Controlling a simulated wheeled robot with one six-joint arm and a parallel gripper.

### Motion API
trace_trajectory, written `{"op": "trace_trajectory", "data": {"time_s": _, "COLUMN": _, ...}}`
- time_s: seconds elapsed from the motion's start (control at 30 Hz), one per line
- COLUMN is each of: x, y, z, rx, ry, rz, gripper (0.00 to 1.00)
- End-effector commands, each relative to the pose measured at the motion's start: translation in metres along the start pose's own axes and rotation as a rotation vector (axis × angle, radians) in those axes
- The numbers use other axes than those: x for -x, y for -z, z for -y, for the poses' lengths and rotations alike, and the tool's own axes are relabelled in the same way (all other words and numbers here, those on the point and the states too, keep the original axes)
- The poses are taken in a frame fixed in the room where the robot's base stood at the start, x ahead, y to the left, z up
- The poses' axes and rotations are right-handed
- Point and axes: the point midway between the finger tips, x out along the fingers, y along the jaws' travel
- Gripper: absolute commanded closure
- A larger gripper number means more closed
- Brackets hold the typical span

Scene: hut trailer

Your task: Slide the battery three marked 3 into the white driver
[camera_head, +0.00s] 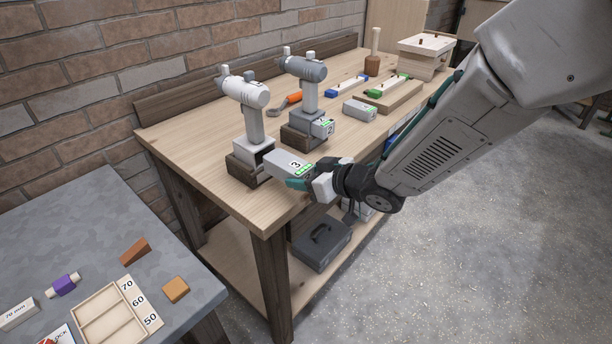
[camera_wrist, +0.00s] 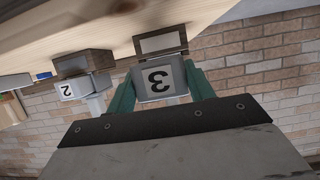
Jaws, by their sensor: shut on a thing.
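The white driver (camera_head: 250,115) stands upright in a brown wooden holder (camera_head: 236,168) near the front left of the wooden bench. Battery three (camera_head: 288,163), a light grey block marked 3 with green lights, is in my gripper (camera_head: 305,184). The battery's far end is at the driver's base; whether it has entered cannot be told. In the wrist view battery three (camera_wrist: 158,80) sits between the two green fingers, with the wooden holder (camera_wrist: 160,42) just beyond it. The rest of the white driver is mostly hidden there behind the battery.
A grey driver (camera_head: 306,82) stands behind, with a battery marked 2 (camera_head: 322,128) in its base. Another grey battery (camera_head: 360,110) lies loose on the bench (camera_head: 185,130). A screwdriver (camera_head: 289,99) and a wooden block with coloured pieces lie farther back. A grey table (camera_head: 85,220) is at left.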

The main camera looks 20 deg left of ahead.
Motion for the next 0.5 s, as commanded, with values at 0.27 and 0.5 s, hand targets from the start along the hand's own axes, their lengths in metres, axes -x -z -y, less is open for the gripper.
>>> {"op": "trace_trajectory", "data": {"time_s": 0.27, "x": -0.0010, "y": 0.0011, "z": -0.0001, "rx": 0.000, "ry": 0.000, "rz": -0.002, "gripper": 0.78}}
{"op": "trace_trajectory", "data": {"time_s": 0.5, "x": -0.0075, "y": 0.0034, "z": 0.0001, "rx": 0.000, "ry": 0.000, "rz": -0.001, "gripper": 0.78}}
